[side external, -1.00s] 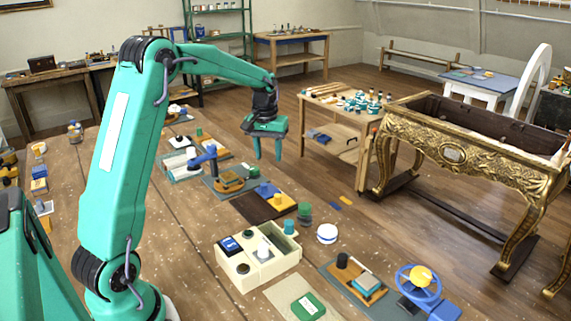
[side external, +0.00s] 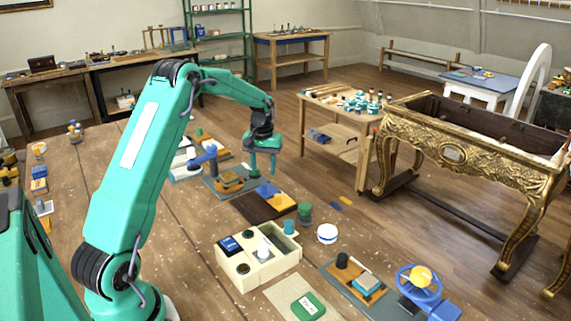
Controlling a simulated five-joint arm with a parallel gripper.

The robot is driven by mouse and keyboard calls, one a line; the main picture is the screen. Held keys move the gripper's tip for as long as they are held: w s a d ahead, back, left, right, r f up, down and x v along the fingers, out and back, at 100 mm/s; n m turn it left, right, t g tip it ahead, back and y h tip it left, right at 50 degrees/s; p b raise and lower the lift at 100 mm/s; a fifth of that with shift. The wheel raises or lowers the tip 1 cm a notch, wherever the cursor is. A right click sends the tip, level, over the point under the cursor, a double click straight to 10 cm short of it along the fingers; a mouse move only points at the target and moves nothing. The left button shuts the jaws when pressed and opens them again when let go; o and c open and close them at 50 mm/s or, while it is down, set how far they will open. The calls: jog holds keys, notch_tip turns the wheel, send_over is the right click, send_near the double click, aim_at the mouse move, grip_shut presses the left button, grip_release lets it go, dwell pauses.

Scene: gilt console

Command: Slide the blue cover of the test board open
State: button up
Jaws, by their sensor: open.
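The test board (side external: 254,210) is a dark brown plate on the wooden bench, at the middle of the side external view. Its blue cover (side external: 268,190) lies at the board's far end, with a yellow block (side external: 276,200) beside it on the near side. My gripper (side external: 262,174) points down with its fingers apart and nothing seen between them. It appears just above and behind the blue cover. I cannot tell whether a fingertip touches the cover.
A grey-green board (side external: 213,188) with a tan fixture lies just left of my gripper, and a blue lever (side external: 204,158) stands behind it. A cream box (side external: 234,270) and green and white jars (side external: 327,233) stand nearer. The bench's right edge is close.

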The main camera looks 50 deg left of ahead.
aim_at(264, 184)
jog(key=shift+f, duration=3.05)
jog(key=shift+c, duration=0.4)
grip_shut()
